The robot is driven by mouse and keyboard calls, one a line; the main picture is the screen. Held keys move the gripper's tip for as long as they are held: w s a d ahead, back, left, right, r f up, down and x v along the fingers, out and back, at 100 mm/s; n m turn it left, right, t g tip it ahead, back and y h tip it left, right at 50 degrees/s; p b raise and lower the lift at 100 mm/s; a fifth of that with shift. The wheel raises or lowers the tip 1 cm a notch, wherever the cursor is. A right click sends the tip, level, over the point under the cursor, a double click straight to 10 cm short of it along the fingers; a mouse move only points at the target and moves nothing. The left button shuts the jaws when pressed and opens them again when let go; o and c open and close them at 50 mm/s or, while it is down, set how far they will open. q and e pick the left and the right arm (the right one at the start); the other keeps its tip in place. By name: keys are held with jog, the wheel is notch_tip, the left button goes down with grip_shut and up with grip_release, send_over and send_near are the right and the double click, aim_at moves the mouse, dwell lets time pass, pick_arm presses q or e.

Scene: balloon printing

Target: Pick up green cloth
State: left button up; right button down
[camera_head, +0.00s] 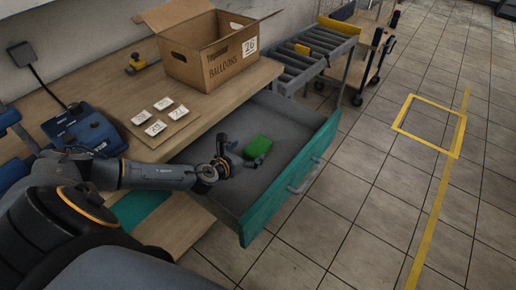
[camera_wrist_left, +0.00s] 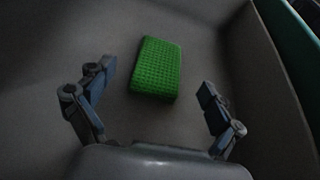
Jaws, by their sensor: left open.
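The green cloth (camera_head: 258,147) lies in the open drawer (camera_head: 283,195), a folded, thick rectangular block with a waffle-like texture in the left wrist view (camera_wrist_left: 157,67). My left gripper (camera_head: 232,157) reaches into the drawer just left of the cloth in the head view. In the left wrist view its two fingers (camera_wrist_left: 157,90) are spread wide, one at each side of the picture, with the cloth ahead and between them. The cloth appears untouched, and the gripper holds nothing. My right gripper is not in view.
The drawer's teal front and grey walls surround the cloth. The wooden table (camera_head: 115,87) above holds an open cardboard box (camera_head: 208,55), several white cards (camera_head: 155,128) and a blue device (camera_head: 85,130). A roller conveyor (camera_head: 318,47) stands behind. The drawer floor around the cloth is clear.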

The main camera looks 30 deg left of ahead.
aim_at(256, 147)
pick_arm(q)
jog(key=x, duration=0.7)
jog(key=shift+f+b, duration=0.4)
jog(key=shift+f, duration=0.05)
jog(key=c, duration=1.1)
